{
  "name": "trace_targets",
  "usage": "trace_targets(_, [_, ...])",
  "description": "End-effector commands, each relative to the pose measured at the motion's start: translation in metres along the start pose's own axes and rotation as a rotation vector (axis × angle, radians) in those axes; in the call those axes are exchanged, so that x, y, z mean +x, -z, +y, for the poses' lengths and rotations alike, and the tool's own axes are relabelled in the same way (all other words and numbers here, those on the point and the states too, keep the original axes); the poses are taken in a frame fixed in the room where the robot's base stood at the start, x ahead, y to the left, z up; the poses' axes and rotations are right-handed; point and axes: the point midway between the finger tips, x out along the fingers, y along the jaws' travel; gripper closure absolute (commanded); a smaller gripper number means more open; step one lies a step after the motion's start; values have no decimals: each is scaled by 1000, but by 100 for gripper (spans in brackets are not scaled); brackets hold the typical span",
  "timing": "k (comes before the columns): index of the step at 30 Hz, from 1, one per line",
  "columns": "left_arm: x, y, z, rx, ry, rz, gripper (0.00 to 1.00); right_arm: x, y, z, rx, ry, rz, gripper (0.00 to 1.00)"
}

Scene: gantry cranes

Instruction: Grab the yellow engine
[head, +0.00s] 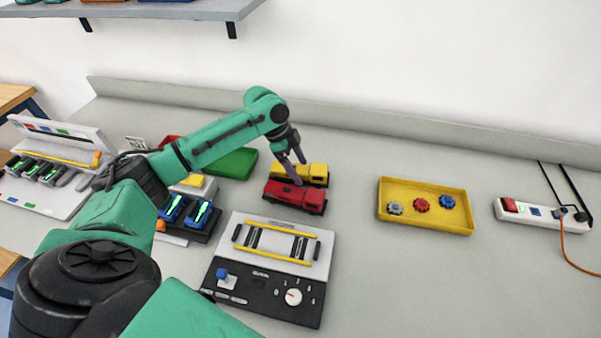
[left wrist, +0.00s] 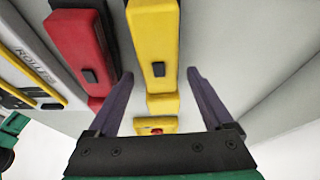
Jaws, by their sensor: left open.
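The yellow engine (head: 315,173) stands on the grey bench, just behind a red engine (head: 297,198). My left gripper (head: 291,172) is over the cab end of the yellow engine, pointing down. In the left wrist view the open fingers (left wrist: 160,76) lie on either side of the yellow engine (left wrist: 153,35), with gaps between fingers and body. The left finger is near the gap beside the red engine (left wrist: 80,45). Whether the fingers reach down beside the yellow engine is hard to tell. My right gripper does not show.
A grey and black control panel (head: 270,283) lies in front of the engines. A yellow tray (head: 425,224) with three knobs and a power strip (head: 543,214) lie to the right. A green tray (head: 231,163) is at left. Bench between engines and yellow tray is clear.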

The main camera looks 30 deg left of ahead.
Motion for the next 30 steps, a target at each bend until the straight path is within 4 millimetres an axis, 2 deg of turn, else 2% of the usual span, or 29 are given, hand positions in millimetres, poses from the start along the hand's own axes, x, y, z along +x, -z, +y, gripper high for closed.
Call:
trace_targets(1, [0, 0, 0, 0, 0, 0, 19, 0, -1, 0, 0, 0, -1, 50])
trace_targets(5, [0, 0, 0, 0, 0, 0, 69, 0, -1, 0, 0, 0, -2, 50])
trace_targets(6, [0, 0, 0, 0, 0, 0, 84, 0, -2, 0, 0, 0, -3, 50])
trace_targets(7, [0, 0, 0, 0, 0, 0, 95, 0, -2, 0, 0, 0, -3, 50])
trace_targets(8, [-1, 0, 0, 0, 0, 0, 100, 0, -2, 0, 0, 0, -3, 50])
trace_targets(17, [-2, 1, -1, 1, 2, 1, 100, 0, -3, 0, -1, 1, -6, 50])
trace_targets(22, [-15, 6, -1, 3, 4, 2, 100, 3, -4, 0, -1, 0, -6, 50])
trace_targets(26, [-42, 18, -2, 4, 6, 3, 100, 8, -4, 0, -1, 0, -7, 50])
trace_targets(30, [-90, 38, -2, 5, 9, 5, 100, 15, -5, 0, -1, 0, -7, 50])
